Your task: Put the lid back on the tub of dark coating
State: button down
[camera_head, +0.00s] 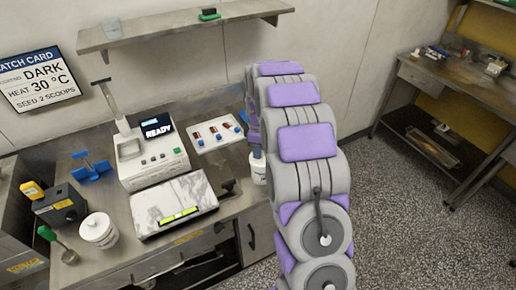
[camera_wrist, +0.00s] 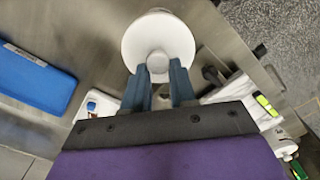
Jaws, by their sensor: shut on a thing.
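A round white lid (camera_wrist: 137,42) with a central knob fills the top middle of the wrist view. My gripper (camera_wrist: 159,80) has its two dark blue fingers closed on the lid's knob. In the head view a white tub (camera_head: 259,172) stands by the right end of the steel counter, partly hidden by my arm. A blue fingertip shows just above it. My arm hides most of the gripper there. The lid covers what is below it, so I cannot tell whether it rests on the tub's rim, and no dark coating shows.
A white machine (camera_head: 152,155) reading READY and a marble-topped unit (camera_head: 174,203) stand mid-counter. A white board (camera_head: 215,133) with small coloured pieces lies behind. A blue box (camera_wrist: 35,80) lies left in the wrist view.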

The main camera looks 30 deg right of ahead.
jog(key=c, duration=0.8)
grip_release()
jog(key=shift+o, duration=0.2)
jog(key=o, duration=0.4)
jog(key=shift+r, duration=0.15)
jog(key=shift+r+p, duration=1.35)
jog(key=shift+r, duration=2)
grip_shut()
